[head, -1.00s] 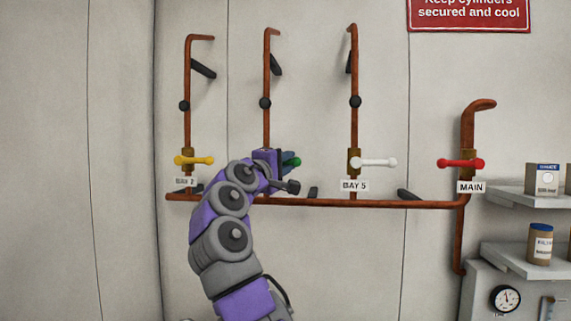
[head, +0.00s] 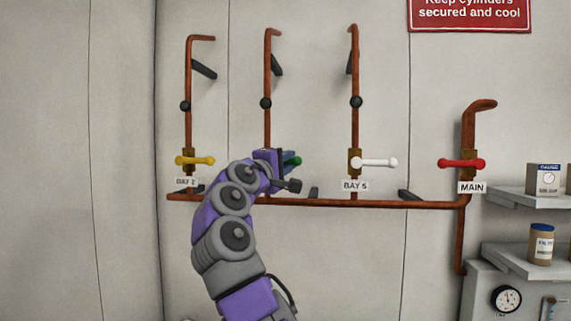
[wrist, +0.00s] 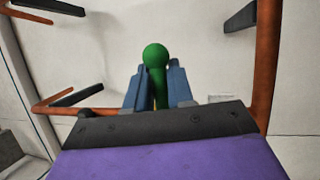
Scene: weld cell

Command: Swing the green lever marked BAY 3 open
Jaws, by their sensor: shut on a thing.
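The green lever (head: 297,161) is on the middle-left vertical pipe, and only its knob end shows past my gripper in the head view. In the wrist view the green lever (wrist: 156,58) stands between the two blue-grey fingers. My gripper (wrist: 157,88) is shut on it; it also shows in the head view (head: 289,160). My gripper and arm hide the valve body and any label below it, so the BAY 3 marking is not visible.
A yellow lever (head: 195,160) is to the left, a white lever (head: 378,162) over the BAY 5 label (head: 354,185) to the right, and a red MAIN lever (head: 461,163) farther right. A copper manifold pipe (head: 380,203) runs below. Shelves (head: 525,258) stand at far right.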

